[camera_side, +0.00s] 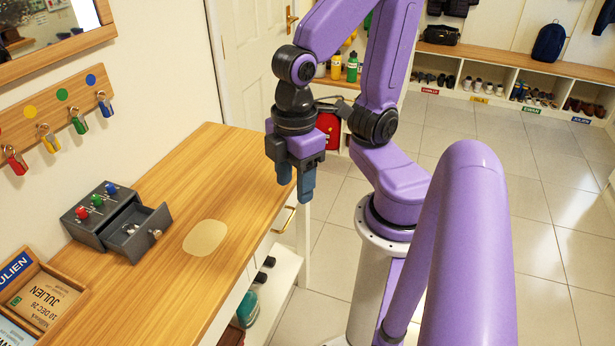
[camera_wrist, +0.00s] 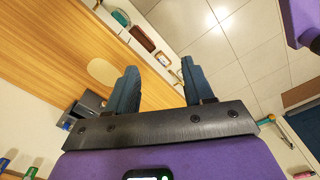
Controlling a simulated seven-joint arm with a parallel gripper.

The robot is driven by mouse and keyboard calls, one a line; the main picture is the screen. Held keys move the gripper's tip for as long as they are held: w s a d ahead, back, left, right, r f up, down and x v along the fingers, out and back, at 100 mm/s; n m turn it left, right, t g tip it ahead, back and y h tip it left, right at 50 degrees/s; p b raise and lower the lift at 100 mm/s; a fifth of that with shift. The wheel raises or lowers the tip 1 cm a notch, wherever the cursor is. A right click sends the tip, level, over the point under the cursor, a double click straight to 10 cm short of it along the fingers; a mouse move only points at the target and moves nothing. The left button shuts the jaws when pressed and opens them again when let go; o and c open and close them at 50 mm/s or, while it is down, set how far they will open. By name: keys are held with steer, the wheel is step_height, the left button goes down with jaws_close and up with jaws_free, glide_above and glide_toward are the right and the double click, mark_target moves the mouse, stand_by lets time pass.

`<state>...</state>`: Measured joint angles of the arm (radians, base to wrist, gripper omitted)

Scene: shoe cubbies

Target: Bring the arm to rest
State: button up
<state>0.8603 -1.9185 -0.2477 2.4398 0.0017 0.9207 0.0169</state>
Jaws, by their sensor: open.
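My purple arm holds my gripper (camera_side: 294,187) in the air beside the right edge of the wooden counter (camera_side: 190,165), with its blue fingers pointing down. In the wrist view my gripper (camera_wrist: 155,82) shows its two fingers well apart with nothing between them. The counter (camera_wrist: 60,50) shows behind the fingers in the wrist view, with tiled floor beyond its edge.
A dark grey box (camera_side: 105,220) with colored knobs and an open drawer stands on the counter, near a pale rounded patch (camera_side: 205,237). A wooden tray (camera_side: 40,300) with cards lies at lower left. Keys hang on a wall rack (camera_side: 60,115). Shoe cubbies (camera_side: 510,85) line the back.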

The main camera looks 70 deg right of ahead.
steer(key=shift+s+d+f+n, duration=0.15)
steer(key=shift+s+d, duration=0.25)
steer(key=shift+s, duration=0.1)
steer(key=shift+s+d+f+n, duration=0.1)
steer(key=shift+s+d+n, duration=0.05)
steer(key=shift+s+d, duration=0.25)
stand_by(0.8)
